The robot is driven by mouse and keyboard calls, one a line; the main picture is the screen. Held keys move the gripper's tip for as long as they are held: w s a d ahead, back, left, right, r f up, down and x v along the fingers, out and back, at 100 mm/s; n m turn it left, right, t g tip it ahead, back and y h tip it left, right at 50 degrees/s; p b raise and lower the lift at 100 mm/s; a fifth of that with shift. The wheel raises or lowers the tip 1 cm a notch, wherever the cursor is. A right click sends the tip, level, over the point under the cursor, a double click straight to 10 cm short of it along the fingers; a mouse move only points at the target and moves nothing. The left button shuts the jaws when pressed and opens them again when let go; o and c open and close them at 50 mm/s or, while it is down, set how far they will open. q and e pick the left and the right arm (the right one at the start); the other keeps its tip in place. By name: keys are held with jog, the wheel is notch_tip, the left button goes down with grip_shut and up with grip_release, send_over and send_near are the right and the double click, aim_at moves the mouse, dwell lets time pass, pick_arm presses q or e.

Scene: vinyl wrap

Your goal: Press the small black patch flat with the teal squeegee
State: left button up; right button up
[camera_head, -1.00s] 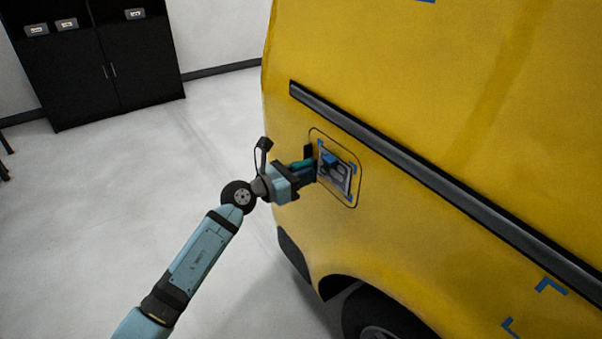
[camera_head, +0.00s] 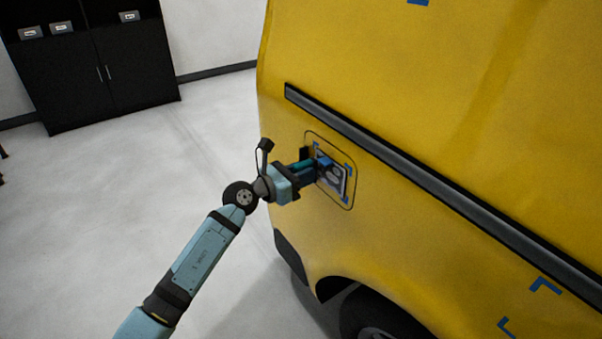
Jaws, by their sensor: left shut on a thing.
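The small black patch (camera_head: 337,181) sits on the yellow van's side, inside a rounded panel outline, with blue corner marks around it. Light markings show on it. My left gripper (camera_head: 309,170) is shut on the teal squeegee (camera_head: 302,164) and holds it at the patch's left part. The gripper hides part of the squeegee and the left edge of the patch. I cannot tell whether the squeegee's edge touches the patch. My right gripper is not in view.
The yellow van (camera_head: 420,120) fills the right side, with a dark trim strip (camera_head: 430,184) above the panel and a wheel (camera_head: 375,318) below. More blue marks (camera_head: 545,286) lie at lower right. A black cabinet (camera_head: 90,70) stands at the back left. The grey floor between is clear.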

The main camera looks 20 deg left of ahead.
aim_at(327, 177)
pick_arm(q)
jog(key=shift+d, duration=0.1)
jog(key=shift+s+d+r+p, duration=0.15)
jog(key=shift+s+d+p, duration=0.25)
jog(key=shift+p, duration=0.2)
jog(key=shift+s+d+p, duration=0.3)
jog(key=shift+d+p, duration=0.05)
jog(key=shift+d, duration=0.1)
jog(key=shift+s+d+p, duration=0.5)
jog(key=shift+d+p, duration=0.1)
jog(key=shift+p, duration=0.15)
jog(key=shift+s+d, duration=0.15)
jog(key=shift+d, duration=0.1)
